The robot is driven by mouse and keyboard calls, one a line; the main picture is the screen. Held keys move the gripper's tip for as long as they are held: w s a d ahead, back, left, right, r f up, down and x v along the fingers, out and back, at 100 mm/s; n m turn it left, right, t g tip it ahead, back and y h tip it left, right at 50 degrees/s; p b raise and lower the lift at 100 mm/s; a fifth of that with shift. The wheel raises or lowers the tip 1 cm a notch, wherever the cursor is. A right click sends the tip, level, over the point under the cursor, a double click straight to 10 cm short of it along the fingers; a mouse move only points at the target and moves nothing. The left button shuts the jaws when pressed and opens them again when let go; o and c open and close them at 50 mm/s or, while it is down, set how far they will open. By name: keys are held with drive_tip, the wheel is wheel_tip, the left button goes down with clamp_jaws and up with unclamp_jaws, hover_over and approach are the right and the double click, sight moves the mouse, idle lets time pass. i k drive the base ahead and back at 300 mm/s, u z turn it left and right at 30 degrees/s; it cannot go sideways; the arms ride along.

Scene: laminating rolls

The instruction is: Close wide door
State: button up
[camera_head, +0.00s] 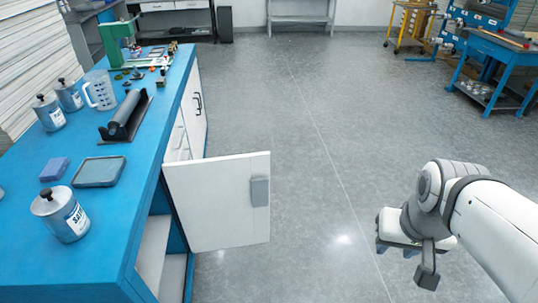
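The wide white door (218,201) of the blue-topped cabinet stands open. It swings out to the right from the cabinet front, with a grey handle (260,191) near its free edge. Behind it the open compartment shows a pale shelf (153,250). My gripper (397,249) hangs over the floor to the right of the door, well apart from it and touching nothing. Its short grey fingers look spread apart and nothing shows between them; they are partly hidden by its own body.
The blue worktop (112,222) carries cans, a measuring jug (100,90), a roller (126,116) on a dark stand and a tray (99,172). Grey floor (330,120) is clear between door and gripper. A blue workbench (500,55) and yellow cart (410,25) stand far right.

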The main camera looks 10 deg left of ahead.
sight(221, 203)
drive_tip(key=z, duration=0.05)
drive_tip(key=i, duration=4.85)
drive_tip(key=k, duration=0.15)
drive_tip(key=u, duration=4.65)
